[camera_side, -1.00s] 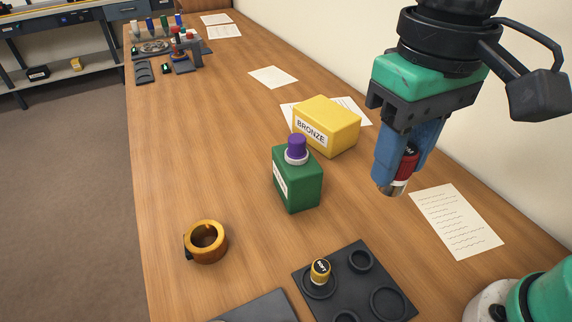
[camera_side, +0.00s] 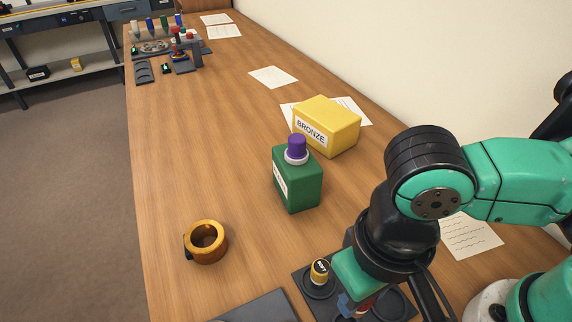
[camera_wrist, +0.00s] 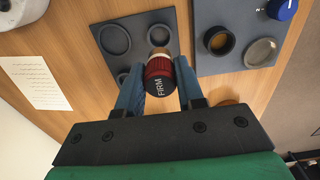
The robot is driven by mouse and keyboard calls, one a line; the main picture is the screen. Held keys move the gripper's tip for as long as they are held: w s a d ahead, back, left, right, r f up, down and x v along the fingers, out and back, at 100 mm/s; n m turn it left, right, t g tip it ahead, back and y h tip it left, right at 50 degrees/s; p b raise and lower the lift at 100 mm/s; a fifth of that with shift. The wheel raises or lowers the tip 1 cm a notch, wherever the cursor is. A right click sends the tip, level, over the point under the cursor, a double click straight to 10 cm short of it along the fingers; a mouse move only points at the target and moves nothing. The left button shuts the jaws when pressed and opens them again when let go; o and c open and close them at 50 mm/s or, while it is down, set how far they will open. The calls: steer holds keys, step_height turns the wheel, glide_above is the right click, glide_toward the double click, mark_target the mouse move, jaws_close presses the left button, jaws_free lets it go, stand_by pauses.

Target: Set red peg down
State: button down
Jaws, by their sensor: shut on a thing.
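My gripper (camera_wrist: 159,85) is shut on the red peg (camera_wrist: 158,70), its blue fingers on either side. The peg has a dark cap marked FIRM and a metallic tip. In the wrist view its tip overlaps a ring (camera_wrist: 160,35) on the dark tray (camera_wrist: 127,18). I cannot tell whether it touches the tray. In the side view my gripper (camera_side: 352,308) is low over the right part of the tray (camera_side: 300,278), largely hidden by my arm.
A second dark plate (camera_side: 255,307) lies left of the tray. A brass ring (camera_side: 206,243), a green bottle (camera_side: 298,185) with purple cap and a yellow BRONZE box (camera_side: 327,125) stand farther back. The table's left-middle is clear.

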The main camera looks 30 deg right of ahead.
steer(key=shift+f, duration=3.35)
steer(key=shift+f, duration=0.15)
steer(key=shift+f, duration=0.4)
steer(key=c, duration=0.5)
jaws_free()
steer(key=shift+c, duration=0.2)
step_height(320, 180, up, 13)
steer(key=w+d+t, duration=0.3)
steer(key=w+d, duration=0.3)
steer(key=d, duration=0.3)
steer(key=w+d+f+t, duration=0.1)
steer(key=w+d+t, duration=0.3)
steer(key=d, duration=0.6)
steer(key=shift+w+f, duration=0.15)
steer(key=shift+w, duration=1.1)
